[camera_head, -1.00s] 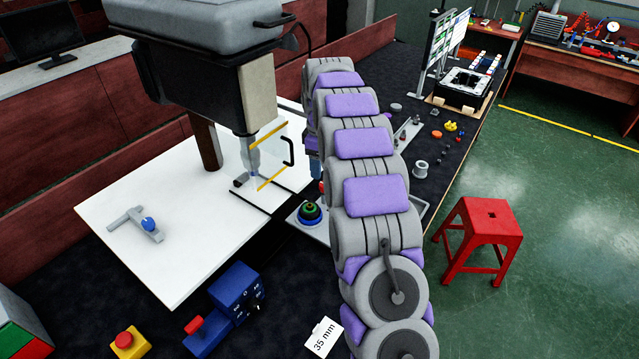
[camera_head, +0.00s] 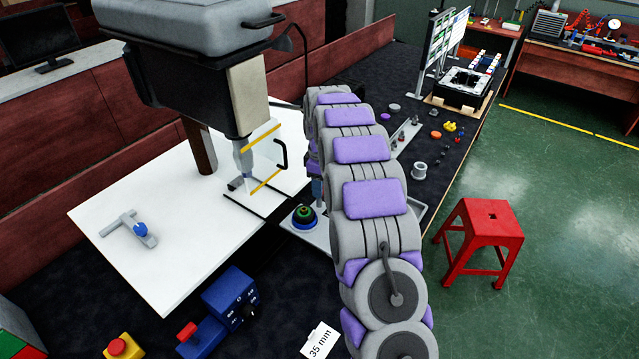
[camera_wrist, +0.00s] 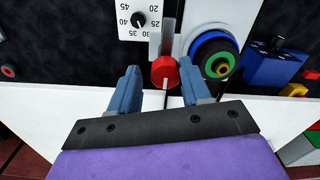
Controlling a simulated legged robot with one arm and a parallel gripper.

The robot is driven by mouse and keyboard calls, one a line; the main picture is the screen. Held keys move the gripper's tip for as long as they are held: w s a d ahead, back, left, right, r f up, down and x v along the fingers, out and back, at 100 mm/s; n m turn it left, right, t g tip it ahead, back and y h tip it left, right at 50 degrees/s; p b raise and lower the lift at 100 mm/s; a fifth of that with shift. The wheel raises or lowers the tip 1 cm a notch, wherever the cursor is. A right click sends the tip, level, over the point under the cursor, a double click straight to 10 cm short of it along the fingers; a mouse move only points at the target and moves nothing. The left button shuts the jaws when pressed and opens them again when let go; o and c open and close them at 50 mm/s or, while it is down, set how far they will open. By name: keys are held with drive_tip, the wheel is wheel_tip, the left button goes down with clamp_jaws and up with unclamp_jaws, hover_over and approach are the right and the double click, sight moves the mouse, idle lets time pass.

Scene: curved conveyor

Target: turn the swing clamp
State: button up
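A red knob (camera_wrist: 165,72) with a grey bar (camera_wrist: 167,38) beside it shows in the wrist view; it looks like the swing clamp's handle, though I cannot be sure. My gripper (camera_wrist: 160,72) is open, its two blue fingers on either side of the red knob, with visible gaps. To the right, a round stack of blue, green and black rings (camera_wrist: 214,55) sits on a light plate. The same stack (camera_head: 304,215) shows in the head view, left of my arm. There my arm hides the red knob and most of the gripper.
A numbered dial (camera_wrist: 138,20) stands behind the left finger. A blue control box (camera_head: 230,295) and a yellow-red button (camera_head: 118,346) lie at the front left. A drill press (camera_head: 190,75) stands over a white table (camera_head: 170,265). A red stool (camera_head: 482,240) is at the right.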

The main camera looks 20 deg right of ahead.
drive_tip(key=shift+a+r, duration=0.1)
drive_tip(key=shift+c, duration=1.4)
drive_tip(key=shift+w+a, duration=0.15)
drive_tip(key=shift+a, duration=0.3)
drive_tip(key=c, duration=0.4)
drive_tip(key=shift+d, duration=0.15)
drive_tip(key=shift+d+m+p, duration=0.1)
drive_tip(key=shift+m+p, duration=0.2)
drive_tip(key=m+p, duration=0.2)
drive_tip(key=m, duration=0.1)
drive_tip(key=shift+r+m, duration=0.15)
drive_tip(key=shift+m, duration=0.15)
drive_tip(key=m+p, duration=0.2)
drive_tip(key=m, duration=0.2)
drive_tip(key=shift+m, duration=0.3)
drive_tip(key=m+p, duration=0.1)
drive_tip(key=m, duration=0.4)
drive_tip(key=shift+p, duration=0.4)
drive_tip(key=shift+d+m+p, duration=0.15)
drive_tip(key=shift+m+p, duration=0.2)
drive_tip(key=shift+m, duration=1.65)
